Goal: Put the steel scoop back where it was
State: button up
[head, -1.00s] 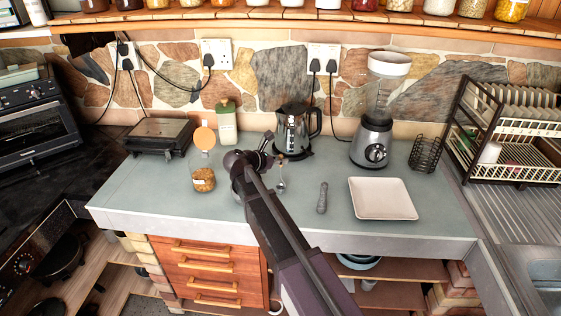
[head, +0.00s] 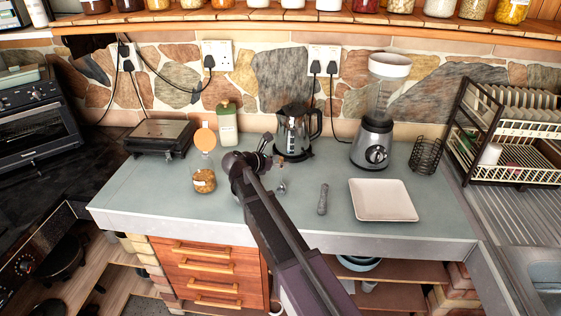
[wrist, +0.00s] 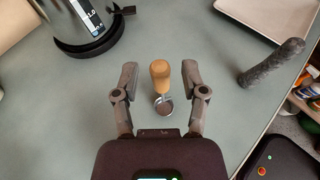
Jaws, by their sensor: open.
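In the wrist view a small tool with a pale wooden handle and a round steel end, which looks like the steel scoop (wrist: 163,105), shows between the fingers of my gripper (wrist: 160,73). The fingers are spread, with a gap on each side of the handle. I cannot tell how far the fingertips are above the counter.
The grey-green counter (head: 140,195) also holds a kettle (head: 294,133), a blender (head: 373,140), a glass jar (head: 204,181), a dark grey pestle-like rod (head: 322,199) and a square cream plate (head: 383,199). A dish rack (head: 510,135) stands right. Free counter lies front left.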

jog(key=p+v, duration=0.4)
jog(key=v, duration=0.7)
jog(key=shift+s+a, duration=0.15)
jog(key=shift+s, duration=0.05)
jog(key=shift+r, duration=0.1)
dwell(0.3)
jog(key=s+d+f+m+g+y, duration=0.3)
jog(key=s+d+m, duration=0.3)
jog(key=d+m, duration=0.3)
jog(key=s+d+f+m+g+y, duration=0.3)
jog(key=s+d+m, duration=0.3)
jog(key=d, duration=0.5)
jog(key=s+d+f+m+g+y, duration=0.3)
jog(key=s+d+f+m, duration=0.2)
jog(key=d+m, duration=0.6)
jog(key=shift+s+f+m+y, duration=0.2)
jog(key=shift+s+m+y, duration=0.15)
jog(key=shift+s, duration=0.3)
